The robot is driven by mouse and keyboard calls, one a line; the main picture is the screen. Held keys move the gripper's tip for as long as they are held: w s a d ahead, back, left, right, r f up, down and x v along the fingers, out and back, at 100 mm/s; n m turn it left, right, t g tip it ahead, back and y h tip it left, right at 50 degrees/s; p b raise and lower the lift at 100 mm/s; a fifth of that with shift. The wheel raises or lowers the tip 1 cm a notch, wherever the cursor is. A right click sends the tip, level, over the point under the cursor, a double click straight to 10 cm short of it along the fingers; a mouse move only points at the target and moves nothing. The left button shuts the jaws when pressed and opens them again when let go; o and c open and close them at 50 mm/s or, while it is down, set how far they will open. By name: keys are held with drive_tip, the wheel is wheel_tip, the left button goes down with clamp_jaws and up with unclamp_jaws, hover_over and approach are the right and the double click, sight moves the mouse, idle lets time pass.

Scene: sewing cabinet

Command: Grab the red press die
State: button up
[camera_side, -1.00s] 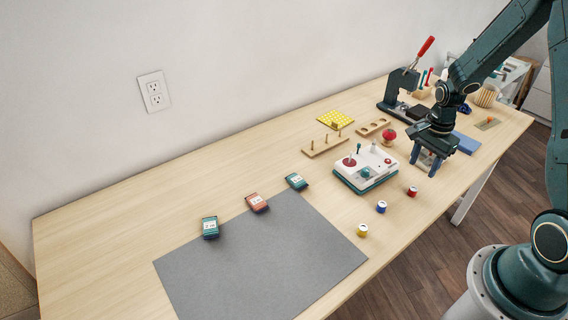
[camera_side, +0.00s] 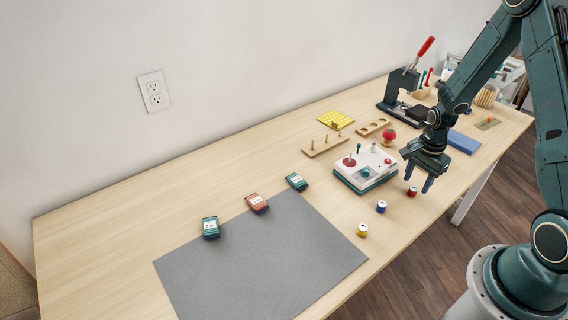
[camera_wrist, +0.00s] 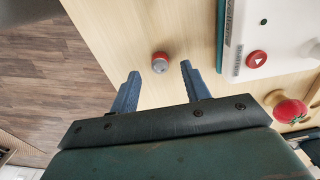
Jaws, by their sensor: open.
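The red press die (camera_side: 412,191) is a small red cylinder with a pale band, on the table near its front edge. In the wrist view it shows as a red and grey piece (camera_wrist: 160,62), just beyond and between my fingertips. My gripper (camera_side: 426,184) is open and empty, with its blue fingers pointing down beside and above the die. In the wrist view the fingers (camera_wrist: 160,70) are spread wide, and neither touches the die.
A white and teal machine (camera_side: 365,170) stands left of the die. A blue die (camera_side: 381,207) and a yellow die (camera_side: 362,230) stand along the front edge.

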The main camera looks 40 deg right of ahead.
sight(413, 191)
drive_tip(key=shift+f, duration=1.5)
drive_tip(key=shift+c, duration=0.5)
clamp_jaws()
